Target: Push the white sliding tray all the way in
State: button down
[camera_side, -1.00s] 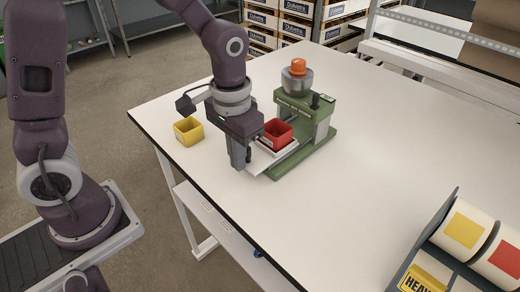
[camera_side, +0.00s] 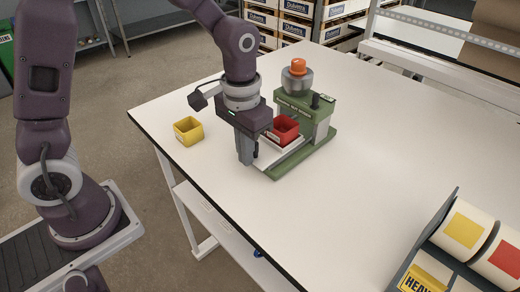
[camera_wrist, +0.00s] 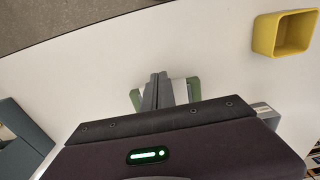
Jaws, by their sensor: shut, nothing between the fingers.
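The white sliding tray (camera_side: 267,157) sits on the green station (camera_side: 318,135) and sticks out of its front side. A red bin (camera_side: 285,129) stands on the tray. My gripper (camera_side: 245,162) is shut and empty, pointing down at the tray's outer end. It looks to be against that end, but exact contact cannot be told. In the wrist view my gripper (camera_wrist: 158,76) is shut, with a pale part of the tray (camera_wrist: 180,92) beside the fingers and green station edges (camera_wrist: 194,88) on both sides. My gripper hides most of the tray there.
A yellow bin (camera_side: 188,130) stands left of my gripper near the table's edge. An orange knob (camera_side: 298,65) tops the station. A holder with yellow and red label rolls (camera_side: 465,230) stands at the front right. The middle of the white table (camera_side: 385,140) is clear.

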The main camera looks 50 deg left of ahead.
aim_at(261, 152)
jog(key=shift+w+f, duration=0.35)
jog(key=shift+w, duration=0.7)
jog(key=shift+w+a, duration=0.1)
jog(key=shift+w, duration=1.6)
jog(key=shift+s, duration=0.45)
jog(key=shift+w+r, duration=0.2)
jog(key=shift+r, duration=3.45)
